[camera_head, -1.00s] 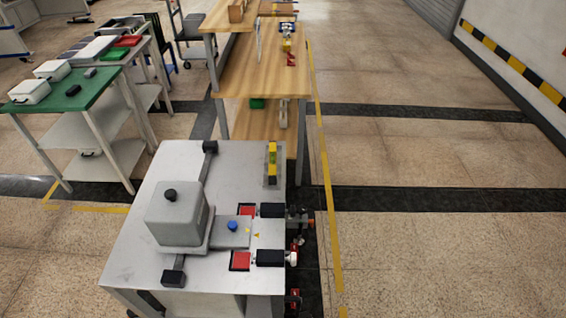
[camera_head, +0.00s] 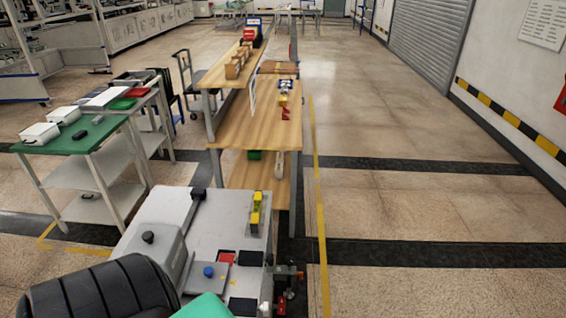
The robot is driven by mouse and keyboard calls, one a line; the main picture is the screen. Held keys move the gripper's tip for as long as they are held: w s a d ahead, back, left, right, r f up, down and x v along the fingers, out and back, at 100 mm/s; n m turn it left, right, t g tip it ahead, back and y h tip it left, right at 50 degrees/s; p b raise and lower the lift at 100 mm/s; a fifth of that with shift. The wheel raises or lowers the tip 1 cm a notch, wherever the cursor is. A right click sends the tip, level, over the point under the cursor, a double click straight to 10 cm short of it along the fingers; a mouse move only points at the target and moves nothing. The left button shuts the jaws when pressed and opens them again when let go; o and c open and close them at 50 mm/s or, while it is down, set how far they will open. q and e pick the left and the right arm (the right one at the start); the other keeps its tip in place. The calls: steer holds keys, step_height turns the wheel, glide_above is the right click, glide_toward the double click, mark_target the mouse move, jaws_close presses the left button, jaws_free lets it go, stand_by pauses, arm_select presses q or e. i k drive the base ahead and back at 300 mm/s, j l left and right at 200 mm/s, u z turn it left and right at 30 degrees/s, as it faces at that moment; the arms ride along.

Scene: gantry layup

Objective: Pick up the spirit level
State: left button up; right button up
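The spirit level is most likely the narrow yellow and black bar (camera_head: 256,208) near the far right corner of the grey metal table (camera_head: 178,206). It lies lengthwise, pointing away from me, at a grey piece under it. A dark ribbed part and a teal part of my own body cover the near left and bottom of the table. Neither of my grippers shows, so nothing is seen near the bar.
A green-topped trolley (camera_head: 75,133) is at left. The floor at right is clear.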

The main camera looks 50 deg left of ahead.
mark_target(257, 199)
steer(key=i+l+z, duration=0.1)
steer(key=i+l, duration=0.4)
steer(key=l, duration=0.15)
steer(key=i+l+z, duration=0.1)
steer(key=i+l, duration=0.45)
steer(key=i+u, duration=0.65)
steer(key=u, duration=0.2)
steer(key=i+l+u, duration=0.2)
steer(key=u, duration=0.25)
steer(key=i+j+u, duration=0.1)
steer(key=u, duration=0.35)
steer(key=i+u, duration=0.3)
steer(key=u, duration=0.2)
steer(key=i+l+u, duration=0.1)
steer(key=u, duration=0.35)
steer(key=i+l+u, duration=0.2)
steer(key=u, duration=0.3)
steer(key=i, duration=0.1)
